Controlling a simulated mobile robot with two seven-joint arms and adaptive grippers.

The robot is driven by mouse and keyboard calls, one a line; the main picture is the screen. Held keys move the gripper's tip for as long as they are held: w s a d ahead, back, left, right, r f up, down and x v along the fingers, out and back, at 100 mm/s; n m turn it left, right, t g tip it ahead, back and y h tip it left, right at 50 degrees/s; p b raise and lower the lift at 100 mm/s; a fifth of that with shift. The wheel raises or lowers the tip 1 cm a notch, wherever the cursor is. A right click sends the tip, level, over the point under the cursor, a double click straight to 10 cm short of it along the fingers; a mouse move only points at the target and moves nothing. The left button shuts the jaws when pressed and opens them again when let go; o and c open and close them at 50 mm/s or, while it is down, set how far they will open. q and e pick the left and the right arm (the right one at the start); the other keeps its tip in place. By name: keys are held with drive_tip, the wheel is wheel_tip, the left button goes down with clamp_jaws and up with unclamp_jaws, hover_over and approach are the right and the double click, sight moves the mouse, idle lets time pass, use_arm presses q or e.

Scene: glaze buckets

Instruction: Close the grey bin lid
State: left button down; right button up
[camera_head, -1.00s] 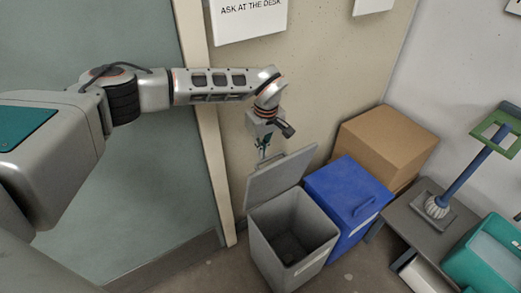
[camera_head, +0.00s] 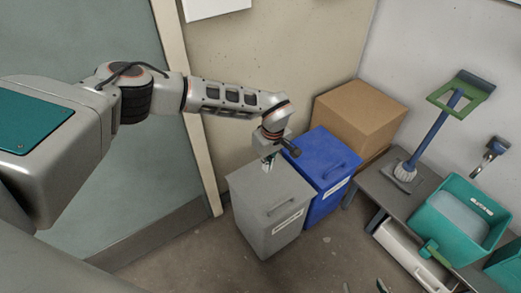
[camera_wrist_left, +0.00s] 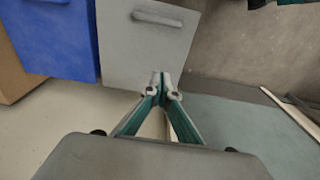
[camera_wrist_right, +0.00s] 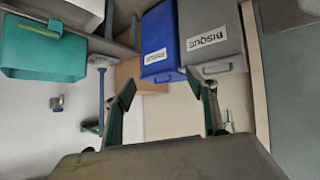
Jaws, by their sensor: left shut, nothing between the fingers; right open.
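The grey bin (camera_head: 280,238) stands on the floor beside the door. Its grey lid (camera_head: 258,188) lies down over the top, with a handle near the front edge; no opening shows. My left gripper (camera_head: 268,166) is shut and empty at the lid's rear part, fingers pointing down; whether it touches the lid is unclear. The left wrist view shows its closed fingertips (camera_wrist_left: 165,78) against the grey lid (camera_wrist_left: 150,50). My right gripper (camera_wrist_right: 160,88) is open and empty; the grey bin (camera_wrist_right: 212,40) and its label show beyond it.
A blue lidded bin (camera_head: 325,165) stands right beside the grey one. A cardboard box (camera_head: 360,115) is behind it. To the right are a low grey table (camera_head: 385,200) with a blue-handled tool (camera_head: 437,130) and a teal bucket (camera_head: 455,222). Floor in front is clear.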

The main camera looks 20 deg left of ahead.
use_arm(q)
drive_tip(key=b, duration=0.2)
hover_over(279, 213)
drive_tip(key=f, duration=0.9)
drive_tip(key=shift+w+a+f, duration=0.15)
drive_tip(key=shift+a, duration=0.25)
drive_tip(key=shift+t+y, duration=0.6)
drive_tip(key=shift+y, duration=0.2)
drive_tip(key=f, duration=0.1)
drive_tip(key=s+d+f, duration=0.1)
drive_tip(key=f, duration=0.1)
drive_tip(key=d+f, duration=0.1)
drive_tip(key=f, duration=0.1)
drive_tip(key=shift+s+f+b, duration=0.1)
drive_tip(key=shift+s+b, duration=0.05)
drive_tip(key=shift+b, duration=0.2)
drive_tip(key=shift+f+y, duration=0.3)
drive_tip(key=shift+f, duration=0.5)
drive_tip(key=shift+f+t, duration=0.1)
drive_tip(key=shift+t, duration=0.2)
use_arm(e)
drive_tip(key=shift+w+d+f, duration=0.15)
drive_tip(key=shift+d+f, duration=0.05)
drive_tip(key=shift+f, duration=0.3)
drive_tip(key=shift+w+d+f, duration=0.1)
drive_tip(key=shift+d+f, duration=0.05)
drive_tip(key=shift+f, duration=0.3)
drive_tip(key=shift+f, duration=0.1)
